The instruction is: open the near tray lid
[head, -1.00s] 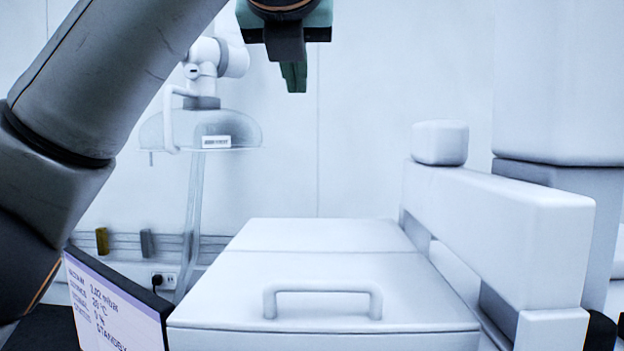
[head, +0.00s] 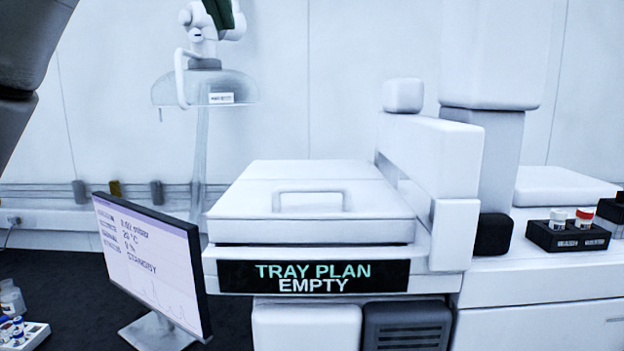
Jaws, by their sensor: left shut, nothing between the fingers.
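The near tray lid (head: 250,202) is a white slab with a raised bar handle (head: 311,193) on its top. It lies flat and closed on the white instrument in the middle of the head view. My right gripper is not in view.
A sign (head: 313,277) under the lid reads "TRAY PLAN EMPTY". A monitor (head: 150,262) stands at left front. A white beam (head: 430,152) and column (head: 490,60) flank the lid's right. A black vial block (head: 567,237) sits at far right. Space above the lid looks clear.

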